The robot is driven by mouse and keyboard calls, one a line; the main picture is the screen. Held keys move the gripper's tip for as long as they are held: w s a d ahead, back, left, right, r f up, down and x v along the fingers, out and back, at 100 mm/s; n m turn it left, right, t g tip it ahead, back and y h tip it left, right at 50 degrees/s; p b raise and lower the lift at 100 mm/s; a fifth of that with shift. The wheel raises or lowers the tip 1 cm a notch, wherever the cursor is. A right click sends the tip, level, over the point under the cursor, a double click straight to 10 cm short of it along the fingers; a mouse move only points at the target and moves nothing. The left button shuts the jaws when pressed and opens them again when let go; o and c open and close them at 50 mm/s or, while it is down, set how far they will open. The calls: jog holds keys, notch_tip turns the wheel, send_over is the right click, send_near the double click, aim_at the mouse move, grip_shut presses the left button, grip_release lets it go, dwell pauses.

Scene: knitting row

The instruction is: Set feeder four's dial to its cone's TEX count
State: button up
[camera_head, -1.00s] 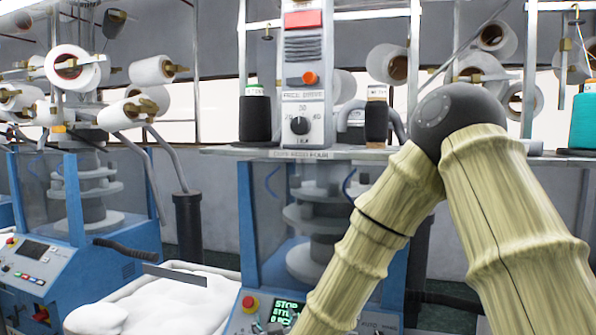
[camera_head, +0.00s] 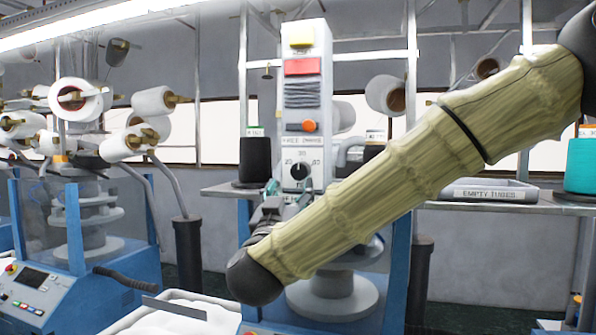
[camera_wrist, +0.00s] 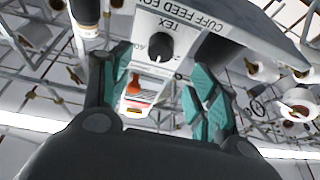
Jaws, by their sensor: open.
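The feeder panel (camera_head: 302,110), a tall grey column, has a black dial (camera_head: 299,171) with 20, 30 and 40 marked around it. The wrist view shows the dial (camera_wrist: 160,46) with TEX and CUFF FEED FOUR lettering, upside down. The dial's exact setting is too small to read. My gripper (camera_head: 288,192) is just below the dial. In the wrist view my gripper (camera_wrist: 163,88) has its teal fingers apart, empty, with the dial beyond and between them. A black cone (camera_head: 255,160) stands left of the panel; its label is unreadable. Another dark cone (camera_head: 374,151) is mostly hidden behind my arm.
A teal cone (camera_head: 580,165) and a tray marked EMPTY TUBES (camera_head: 490,194) are on the shelf at right. An orange knob (camera_head: 309,126) and a red button block (camera_head: 302,67) sit above the dial. A blue machine (camera_head: 55,290) stands at left.

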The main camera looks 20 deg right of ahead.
aim_at(299, 173)
jog(key=p+x, duration=0.4)
jog(key=x, duration=0.4)
jog(key=shift+w+d, duration=0.15)
jog(key=shift+w, duration=0.05)
jog(key=shift+c, duration=0.3)
jog(key=c, duration=0.9)
